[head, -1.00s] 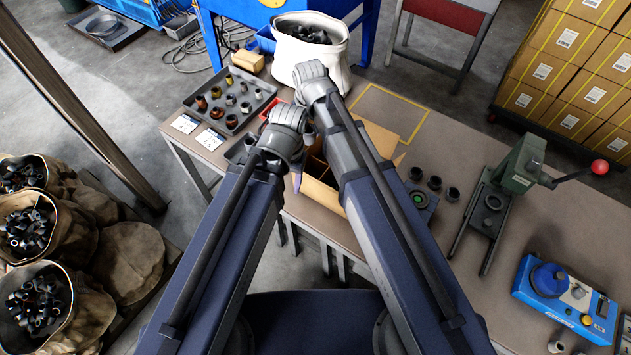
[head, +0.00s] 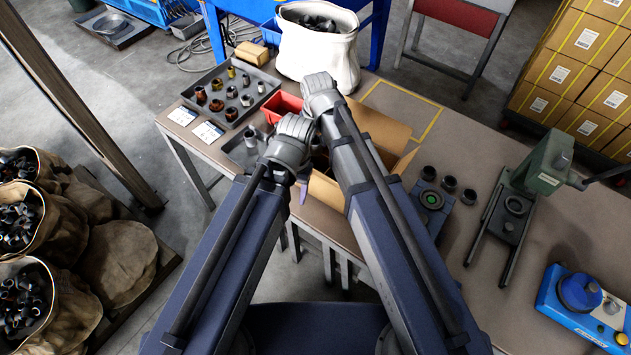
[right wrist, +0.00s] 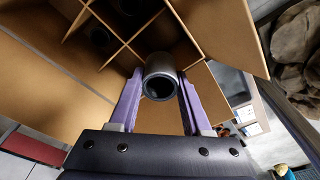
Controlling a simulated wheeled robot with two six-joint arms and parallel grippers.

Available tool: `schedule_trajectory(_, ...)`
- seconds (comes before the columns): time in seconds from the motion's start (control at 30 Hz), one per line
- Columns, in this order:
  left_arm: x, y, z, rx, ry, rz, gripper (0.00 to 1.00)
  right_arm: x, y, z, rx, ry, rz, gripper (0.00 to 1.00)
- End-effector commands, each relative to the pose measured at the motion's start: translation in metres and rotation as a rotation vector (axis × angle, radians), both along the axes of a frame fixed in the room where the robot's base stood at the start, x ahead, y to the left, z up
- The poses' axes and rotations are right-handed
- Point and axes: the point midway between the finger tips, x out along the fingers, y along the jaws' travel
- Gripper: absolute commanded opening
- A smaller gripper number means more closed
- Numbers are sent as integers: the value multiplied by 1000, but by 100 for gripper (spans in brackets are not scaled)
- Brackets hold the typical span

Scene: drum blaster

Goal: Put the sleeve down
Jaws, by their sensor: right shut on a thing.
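The sleeve (right wrist: 160,72) is a short grey tube with a dark bore. In the right wrist view it sits between the purple fingers of my right gripper (right wrist: 158,85), which is shut on it. It is held over the divided cardboard box (right wrist: 118,25), near the dividers; its height above them is unclear. In the head view the box (head: 378,125) is partly covered by my arms, and my right fingers and the sleeve are hidden. My left wrist is on the near left side of the box. Its jaws are mostly hidden, with only a purple sliver showing below.
A tray of fittings (head: 228,92) and a red bin (head: 283,105) lie left of the box. A white sack (head: 320,55) stands behind. Dark rings (head: 449,183), a green-lit fixture (head: 432,200) and a green press (head: 540,160) are on the right. Bare tabletop (head: 470,135) lies behind them.

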Motion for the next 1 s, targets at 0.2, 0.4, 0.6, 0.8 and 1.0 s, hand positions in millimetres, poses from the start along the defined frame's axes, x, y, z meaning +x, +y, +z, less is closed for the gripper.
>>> schedule_trajectory(0.2, 0, 0, -13, 0, 0, 0, 61, 0, 0, -13, 0, 0, 0, 0)
schedule_trajectory(0.4, 0, 0, -44, 0, 0, 0, 61, 0, 0, -44, 0, 0, 0, 0)
schedule_trajectory(0.6, 0, 0, -64, 0, 0, 0, 61, 0, 0, -64, 0, 0, 0, 0)
schedule_trajectory(0.8, 0, 0, -65, 0, 0, 0, 61, 0, 0, -65, 0, 0, 0, 0)
schedule_trajectory(1.0, 0, 0, -86, 0, 0, 0, 61, 0, 0, -86, 0, 0, 0, 0)
